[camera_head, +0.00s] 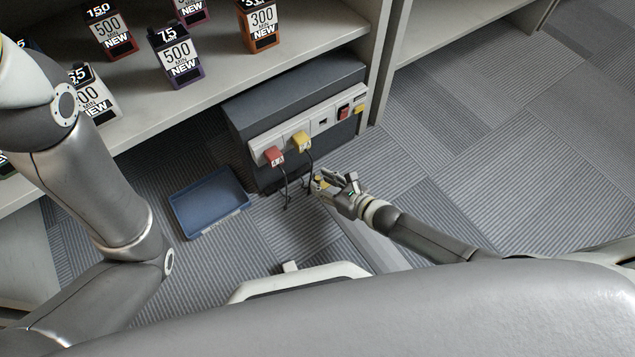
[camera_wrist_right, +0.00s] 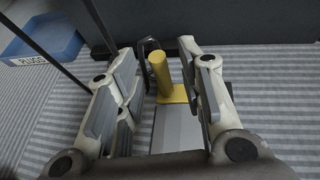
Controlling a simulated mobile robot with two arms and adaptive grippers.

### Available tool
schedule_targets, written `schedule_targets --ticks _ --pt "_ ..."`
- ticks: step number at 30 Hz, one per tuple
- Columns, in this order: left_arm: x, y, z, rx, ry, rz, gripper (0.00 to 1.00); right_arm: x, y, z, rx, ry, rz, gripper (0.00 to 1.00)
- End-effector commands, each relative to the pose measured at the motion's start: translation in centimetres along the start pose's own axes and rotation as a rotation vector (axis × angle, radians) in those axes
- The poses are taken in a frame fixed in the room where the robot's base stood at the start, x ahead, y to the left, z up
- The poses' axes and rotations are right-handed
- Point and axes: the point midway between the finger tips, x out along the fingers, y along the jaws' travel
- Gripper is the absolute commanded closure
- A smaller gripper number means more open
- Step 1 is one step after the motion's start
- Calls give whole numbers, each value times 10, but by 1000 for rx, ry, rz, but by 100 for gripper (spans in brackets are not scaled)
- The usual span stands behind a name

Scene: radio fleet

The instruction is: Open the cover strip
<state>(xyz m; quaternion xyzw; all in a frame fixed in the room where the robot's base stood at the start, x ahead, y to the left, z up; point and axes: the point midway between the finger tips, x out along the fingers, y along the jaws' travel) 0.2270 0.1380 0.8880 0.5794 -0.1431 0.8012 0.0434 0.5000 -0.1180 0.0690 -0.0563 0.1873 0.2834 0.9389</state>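The cover strip (camera_head: 365,232) is a long, flat grey strip on the floor in front of the dark box. Its near surface shows in the right wrist view (camera_wrist_right: 178,130), with an upright yellow knob (camera_wrist_right: 160,75) on a yellow end piece. My right gripper (camera_head: 325,184) is low at the strip's far end. In the right wrist view its fingers (camera_wrist_right: 166,82) are spread, one on each side of the knob, with gaps visible. In the head view the gripper partly hides the knob. My left arm shows at the left, but its gripper is not in view.
A dark box (camera_head: 290,90) under the shelf (camera_head: 225,85) has a socket panel with a red plug (camera_head: 273,156) and a yellow plug (camera_head: 301,142); their black cables hang near my right gripper. A blue tray (camera_head: 210,203) lies left. Carpet at right is clear.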

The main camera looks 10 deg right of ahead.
Motion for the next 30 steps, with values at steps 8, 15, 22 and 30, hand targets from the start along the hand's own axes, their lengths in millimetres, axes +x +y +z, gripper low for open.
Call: schedule_targets --ticks 8,15,22,30 --pt "1 5 -14 5 36 13 100 24 0 -1 0 -1 0 65" --pt "3 5 -14 5 39 15 100 25 0 0 0 0 -1 65" --pt "3 5 -15 5 40 15 100 25 0 0 0 0 -1 83" --pt "3 5 -15 5 40 15 100 25 0 0 0 0 0 100"
